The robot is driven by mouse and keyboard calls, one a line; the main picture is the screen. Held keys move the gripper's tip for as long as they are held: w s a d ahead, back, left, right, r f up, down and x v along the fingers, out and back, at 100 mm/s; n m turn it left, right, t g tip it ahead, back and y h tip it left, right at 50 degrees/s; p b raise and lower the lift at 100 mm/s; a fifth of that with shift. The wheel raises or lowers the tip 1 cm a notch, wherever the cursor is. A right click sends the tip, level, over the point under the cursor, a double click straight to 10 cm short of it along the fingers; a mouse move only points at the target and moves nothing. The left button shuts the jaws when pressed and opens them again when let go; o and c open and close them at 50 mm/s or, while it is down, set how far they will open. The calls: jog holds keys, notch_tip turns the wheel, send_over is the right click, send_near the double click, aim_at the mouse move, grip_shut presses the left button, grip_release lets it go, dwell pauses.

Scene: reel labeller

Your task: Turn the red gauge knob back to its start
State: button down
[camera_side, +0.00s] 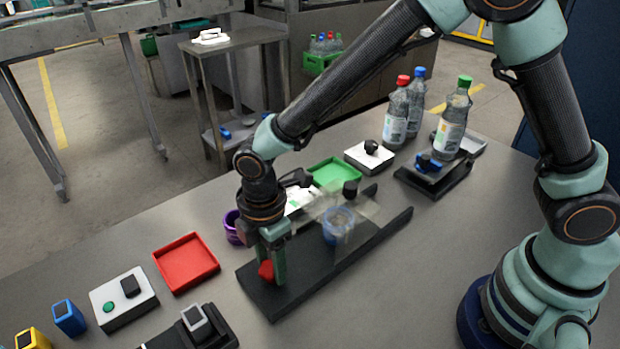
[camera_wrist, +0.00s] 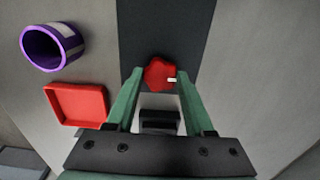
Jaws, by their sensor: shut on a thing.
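The red gauge knob (camera_side: 266,270) sits at the near left end of a long black base (camera_side: 290,292). In the wrist view the knob (camera_wrist: 160,73) is lobed, with a small white pointer mark toward the right of the picture. My gripper (camera_side: 273,272) points down over that end of the base, and its green fingers are shut on the knob. In the wrist view my gripper's fingers (camera_wrist: 159,88) stand on both sides of the knob. Part of the knob is hidden behind a finger in the side view.
A purple-rimmed roll (camera_side: 233,227) stands close behind my gripper. A red tray (camera_side: 186,262) lies to the left, a green tray (camera_side: 336,172) behind. A clear panel and a blue-rimmed reel (camera_side: 338,226) stand farther along the base. Bottles (camera_side: 455,118) stand at the back right.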

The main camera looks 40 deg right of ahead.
aim_at(271, 267)
jog(key=shift+r, duration=0.1)
dwell(0.3)
jog(key=shift+c, duration=1.4)
grip_release()
notch_tip(271, 267, up, 12)
jog(key=s+d+r+m+t, duration=0.1)
jog(key=d+r+m+t, duration=0.1)
jog(key=d+m, duration=0.4)
jog(key=s+d+r+m+t, duration=0.1)
jog(key=s+d+r+m, duration=0.1)
jog(key=d+m, duration=0.4)
jog(key=s+d+r+m+t, duration=0.2)
jog(key=d+r+m, duration=0.2)
jog(key=d, duration=0.8)
jog(key=shift+d+m+t, duration=0.25)
jog(key=shift+m+t, duration=0.05)
jog(key=shift+m, duration=0.7)
